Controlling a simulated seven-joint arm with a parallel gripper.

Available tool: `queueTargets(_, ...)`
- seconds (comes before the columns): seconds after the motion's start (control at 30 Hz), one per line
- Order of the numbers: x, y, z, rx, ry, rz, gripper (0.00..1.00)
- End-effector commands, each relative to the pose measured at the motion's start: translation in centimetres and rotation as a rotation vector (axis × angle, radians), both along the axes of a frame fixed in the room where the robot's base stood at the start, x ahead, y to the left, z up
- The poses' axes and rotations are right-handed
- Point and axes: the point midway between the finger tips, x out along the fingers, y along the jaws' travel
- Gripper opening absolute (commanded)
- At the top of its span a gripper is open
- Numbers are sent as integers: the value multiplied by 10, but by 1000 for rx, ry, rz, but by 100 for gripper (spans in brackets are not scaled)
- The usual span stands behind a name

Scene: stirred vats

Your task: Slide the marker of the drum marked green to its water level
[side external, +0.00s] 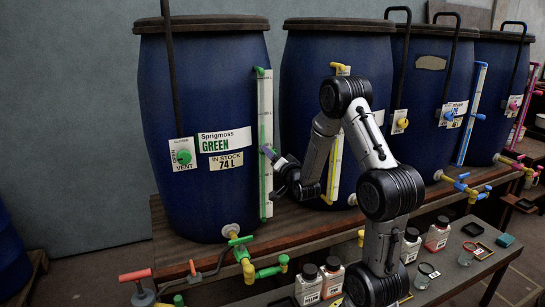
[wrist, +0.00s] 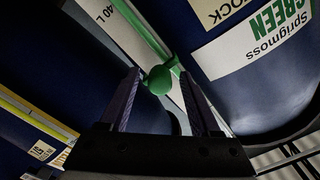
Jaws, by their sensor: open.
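The drum marked green (side external: 205,110) is a tall blue drum at the left in the side view, labelled "Sprigmoss GREEN" and "IN STOCK 74 L". A pale upright gauge (side external: 265,100) with green fittings runs up its right side. In the wrist view, the gauge strip (wrist: 133,22) shows a "40 L" mark, tilted. The marker's round green knob (wrist: 160,79) sits between the fingertips of my open gripper (wrist: 160,72). Clear gaps show on both sides of the knob. In the side view my gripper (side external: 270,155) is at the gauge around mid-height and partly hides it. The water level is hard to make out.
A second blue drum (side external: 305,100) with a yellow-trimmed gauge (side external: 335,170) stands close to the right, behind my arm. More drums stand beyond it. A vent panel (side external: 183,155) is on the green drum's front. Green and yellow valves (side external: 245,262) and bottles (side external: 308,283) are below.

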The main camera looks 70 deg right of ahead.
Motion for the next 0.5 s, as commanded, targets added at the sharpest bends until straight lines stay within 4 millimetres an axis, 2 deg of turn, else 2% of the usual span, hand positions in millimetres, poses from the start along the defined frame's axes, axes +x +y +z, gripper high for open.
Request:
queueTargets(0.27,1,-1,0,0,0,1,64)
queueTargets(0.5,1,-1,0,0,0,1,21)
